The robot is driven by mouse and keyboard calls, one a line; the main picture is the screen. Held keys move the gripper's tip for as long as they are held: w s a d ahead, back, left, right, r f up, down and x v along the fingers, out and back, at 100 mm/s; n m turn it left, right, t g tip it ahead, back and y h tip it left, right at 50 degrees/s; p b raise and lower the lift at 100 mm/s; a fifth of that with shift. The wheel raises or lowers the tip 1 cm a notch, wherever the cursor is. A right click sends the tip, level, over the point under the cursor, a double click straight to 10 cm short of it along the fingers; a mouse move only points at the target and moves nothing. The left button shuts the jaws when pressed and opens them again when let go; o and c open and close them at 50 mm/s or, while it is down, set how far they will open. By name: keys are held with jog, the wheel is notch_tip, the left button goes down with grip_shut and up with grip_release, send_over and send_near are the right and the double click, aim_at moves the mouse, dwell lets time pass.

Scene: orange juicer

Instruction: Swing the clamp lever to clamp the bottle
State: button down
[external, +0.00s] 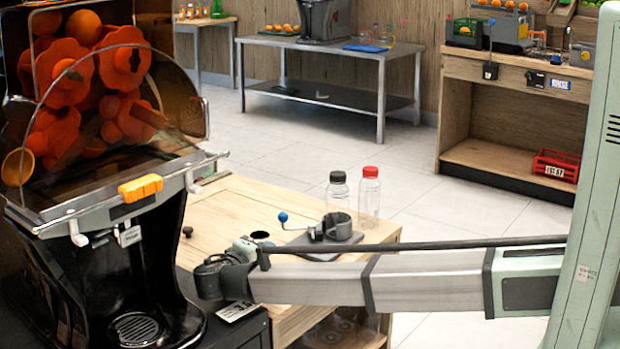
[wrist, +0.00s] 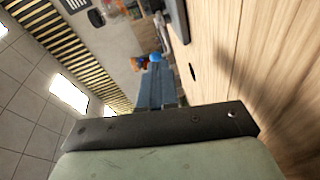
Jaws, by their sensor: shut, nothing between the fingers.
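The clamp (external: 338,226) is a dark ring on a grey plate on the wooden table. Its thin lever ends in a blue ball knob (external: 283,217), pointing left in the external view. A clear bottle with a black cap (external: 338,177) rises at the ring; I cannot tell whether it stands inside or just behind. My gripper (external: 246,246) is at the table's left part, below and left of the knob, its fingertips hard to make out. In the wrist view, my gripper (wrist: 156,92) is shut and empty, with the blue knob (wrist: 155,58) just beyond the fingers; contact is unclear.
A clear bottle with a red cap (external: 369,196) stands right of the black-capped one. The large juicer (external: 110,150) with its orange handle stands close on the left. A small black knob (external: 187,232) sits on the wooden table (external: 225,205). My arm spans the table's front side.

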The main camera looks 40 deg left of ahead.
aim_at(303, 250)
jog(key=shift+s+f, duration=0.15)
jog(key=x, duration=1)
jog(key=shift+w, duration=0.2)
jog(key=shift+w+d+f, duration=0.15)
jog(key=shift+w+d, duration=0.65)
jog(key=shift+d, duration=0.05)
jog(key=shift+w+d+f, duration=0.2)
jog(key=shift+w+d, duration=0.15)
jog(key=shift+w, duration=0.25)
